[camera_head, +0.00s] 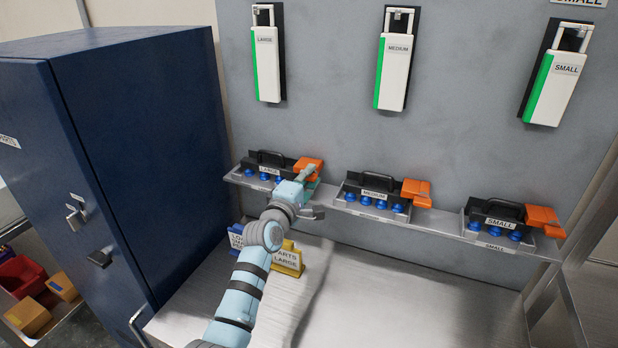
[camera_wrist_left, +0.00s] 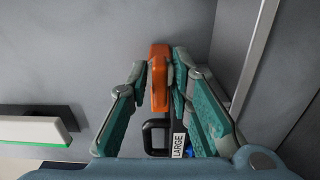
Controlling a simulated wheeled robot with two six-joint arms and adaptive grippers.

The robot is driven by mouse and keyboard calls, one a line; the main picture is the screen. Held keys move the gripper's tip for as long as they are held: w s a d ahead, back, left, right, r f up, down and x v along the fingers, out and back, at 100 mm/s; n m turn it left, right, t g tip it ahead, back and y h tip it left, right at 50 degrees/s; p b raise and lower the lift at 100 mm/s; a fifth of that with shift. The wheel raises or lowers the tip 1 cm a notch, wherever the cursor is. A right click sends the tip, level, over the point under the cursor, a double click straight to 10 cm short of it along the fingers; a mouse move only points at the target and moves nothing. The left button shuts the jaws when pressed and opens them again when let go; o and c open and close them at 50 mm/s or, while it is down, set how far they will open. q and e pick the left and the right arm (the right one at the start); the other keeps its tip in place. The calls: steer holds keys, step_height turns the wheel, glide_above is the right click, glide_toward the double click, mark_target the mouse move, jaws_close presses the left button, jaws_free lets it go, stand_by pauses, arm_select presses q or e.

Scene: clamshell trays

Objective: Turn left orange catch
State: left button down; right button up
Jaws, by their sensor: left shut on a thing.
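The left tray (camera_head: 243,170), a black clamshell with a handle, a LARGE label and blue round parts along its front, sits on the wall ledge. Its orange catch (camera_head: 311,163) is at its right end. My left gripper (camera_head: 307,177) is at this catch, partly covering it in the head view. In the left wrist view the orange catch (camera_wrist_left: 160,62) stands between the two teal fingers of the gripper (camera_wrist_left: 161,78), which is shut on it. The tray's handle and LARGE label show below it. My right gripper is not in view.
A MEDIUM tray (camera_head: 352,188) and a SMALL tray (camera_head: 474,212), each with an orange catch, sit further right on the ledge (camera_head: 447,223). Yellow (camera_head: 288,258) and blue (camera_head: 236,238) signs stand near my left arm. A blue cabinet (camera_head: 150,130) is at left. The counter's right is clear.

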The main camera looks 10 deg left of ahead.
arm_select(q)
steer(key=shift+m, duration=0.4)
steer(key=m+b, duration=0.1)
steer(key=m, duration=0.3)
steer(key=shift+f+m, duration=0.1)
steer(key=shift+m, duration=0.2)
steer(key=m+b, duration=0.1)
steer(key=m, duration=0.4)
steer(key=shift+b, duration=0.3)
steer(key=m+b, duration=0.1)
steer(key=m, duration=0.3)
steer(key=shift+m, duration=0.4)
steer(key=shift+m+b, duration=0.5)
steer(key=shift+m, duration=0.8)
steer(key=c, duration=1.7)
jaws_free()
